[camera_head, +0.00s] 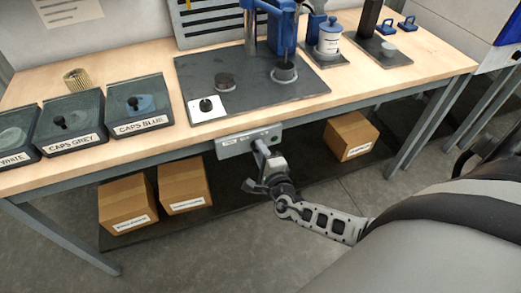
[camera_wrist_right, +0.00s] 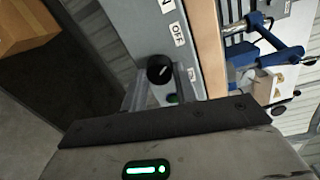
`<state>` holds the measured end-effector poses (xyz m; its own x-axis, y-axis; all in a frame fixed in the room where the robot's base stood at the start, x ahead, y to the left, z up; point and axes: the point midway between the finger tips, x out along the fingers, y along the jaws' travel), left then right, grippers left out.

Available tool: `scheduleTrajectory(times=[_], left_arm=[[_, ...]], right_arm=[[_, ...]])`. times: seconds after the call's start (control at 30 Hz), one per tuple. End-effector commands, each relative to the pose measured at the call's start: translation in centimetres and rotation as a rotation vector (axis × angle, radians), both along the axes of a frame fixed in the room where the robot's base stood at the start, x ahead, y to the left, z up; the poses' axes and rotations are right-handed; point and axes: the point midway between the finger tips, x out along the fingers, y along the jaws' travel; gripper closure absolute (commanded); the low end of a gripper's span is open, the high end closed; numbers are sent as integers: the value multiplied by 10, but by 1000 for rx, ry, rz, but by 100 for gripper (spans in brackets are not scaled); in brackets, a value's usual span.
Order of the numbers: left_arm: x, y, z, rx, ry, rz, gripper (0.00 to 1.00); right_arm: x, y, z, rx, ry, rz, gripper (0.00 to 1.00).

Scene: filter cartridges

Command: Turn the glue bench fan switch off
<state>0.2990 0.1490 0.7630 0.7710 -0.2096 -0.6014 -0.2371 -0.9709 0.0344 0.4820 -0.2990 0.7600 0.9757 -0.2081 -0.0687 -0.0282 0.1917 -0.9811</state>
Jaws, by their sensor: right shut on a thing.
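The fan switch panel (camera_head: 232,143) is a grey box on the front edge of the workbench. In the right wrist view its grey face (camera_wrist_right: 207,62) bears an OFF label (camera_wrist_right: 178,33) and a partly cut-off label above it. The switch is a black round knob (camera_wrist_right: 159,69) with a light pointer mark. My right gripper (camera_head: 262,148) reaches up to the panel from below and is shut on the knob, which sits between its fingertips in the right wrist view (camera_wrist_right: 160,80). A green spot shows beside the knob. My left gripper is not in view.
On the workbench (camera_head: 105,73) stand bins labelled caps grey (camera_head: 70,120) and caps blue (camera_head: 138,103), a blue press (camera_head: 283,45) and a glue pot (camera_head: 328,40). Cardboard boxes (camera_head: 127,205) (camera_head: 351,136) sit on the low shelf. The floor in front is clear.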

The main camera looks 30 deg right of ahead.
Motion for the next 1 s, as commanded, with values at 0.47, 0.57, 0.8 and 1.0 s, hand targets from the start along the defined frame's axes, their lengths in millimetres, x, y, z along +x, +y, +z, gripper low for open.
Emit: scheduleTrajectory(times=[0.47,0.57,0.8,1.0], left_arm=[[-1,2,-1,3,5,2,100],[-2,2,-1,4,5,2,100],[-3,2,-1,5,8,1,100],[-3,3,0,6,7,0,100]], right_arm=[[0,0,-1,-24,7,1,94],[0,0,-1,-24,7,1,63],[0,0,-1,-22,6,0,49],[-7,1,0,-21,8,1,49]])
